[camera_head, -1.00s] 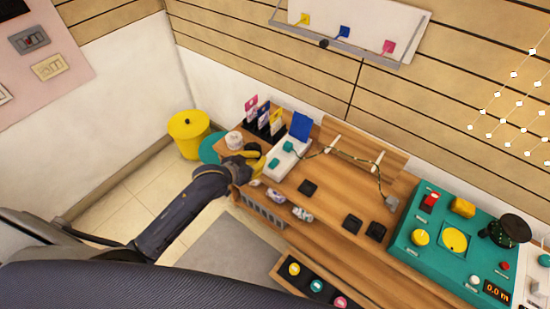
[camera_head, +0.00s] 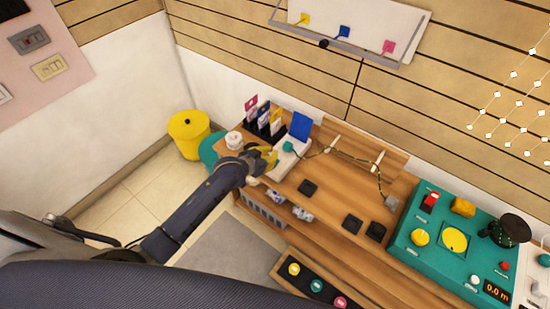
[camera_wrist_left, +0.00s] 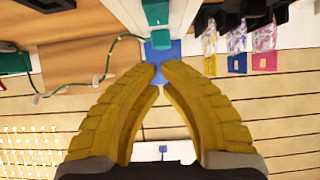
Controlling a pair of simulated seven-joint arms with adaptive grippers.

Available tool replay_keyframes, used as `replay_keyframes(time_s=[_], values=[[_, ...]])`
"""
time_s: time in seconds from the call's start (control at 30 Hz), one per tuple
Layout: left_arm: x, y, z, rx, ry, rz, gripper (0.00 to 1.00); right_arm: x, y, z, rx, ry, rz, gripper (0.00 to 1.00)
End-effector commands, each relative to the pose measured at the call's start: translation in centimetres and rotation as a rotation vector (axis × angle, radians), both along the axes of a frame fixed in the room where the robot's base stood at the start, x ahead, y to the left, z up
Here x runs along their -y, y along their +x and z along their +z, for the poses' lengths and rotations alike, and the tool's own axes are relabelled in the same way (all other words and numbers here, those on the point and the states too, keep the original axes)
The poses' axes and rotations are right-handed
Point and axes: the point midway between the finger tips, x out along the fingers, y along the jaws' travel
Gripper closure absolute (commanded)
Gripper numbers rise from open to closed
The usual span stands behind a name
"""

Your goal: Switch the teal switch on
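The teal switch (camera_wrist_left: 157,12) sits on a white base (camera_wrist_left: 122,8) at the top of the left wrist view. In the head view the white base (camera_head: 290,160) is on the wooden desk, with a teal part (camera_head: 288,146) at its far end; my gripper hides the rest. My left gripper (camera_head: 274,158) is over the near side of the base. In the left wrist view its yellow fingers (camera_wrist_left: 159,66) have their tips together with nothing held, just below the switch in the picture. Whether they touch it I cannot tell. My right gripper is not in view.
A blue panel (camera_head: 301,126) and a card holder (camera_head: 264,128) stand close behind the base. A cable (camera_head: 318,153) runs right from it. Black pads (camera_head: 308,187) lie on the desk, and a teal console (camera_head: 408,239) is at the right.

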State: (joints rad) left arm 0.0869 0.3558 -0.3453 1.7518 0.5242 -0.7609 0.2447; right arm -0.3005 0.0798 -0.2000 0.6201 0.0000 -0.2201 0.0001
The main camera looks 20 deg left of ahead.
Motion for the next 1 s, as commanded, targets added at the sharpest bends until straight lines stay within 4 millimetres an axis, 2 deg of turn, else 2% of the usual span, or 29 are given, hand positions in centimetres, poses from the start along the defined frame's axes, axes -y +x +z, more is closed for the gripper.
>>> replay_keyframes(time_s=[0.13,0.3,0.43,0.63,1.0], values=[[0.8,1.9,-1.2,-0.001,0.000,0.000,1.00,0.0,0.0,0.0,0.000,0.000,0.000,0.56],[0.8,2.3,-3.3,-0.002,0.002,0.000,1.00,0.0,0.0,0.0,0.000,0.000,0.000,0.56],[0.9,2.5,-4.2,-0.001,0.002,0.000,1.00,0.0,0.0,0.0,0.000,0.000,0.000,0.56],[1.0,2.7,-4.9,0.000,0.002,0.000,1.00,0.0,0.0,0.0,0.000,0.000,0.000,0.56],[1.0,2.7,-5.0,-0.001,0.001,0.000,1.00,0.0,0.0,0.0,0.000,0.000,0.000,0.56]])
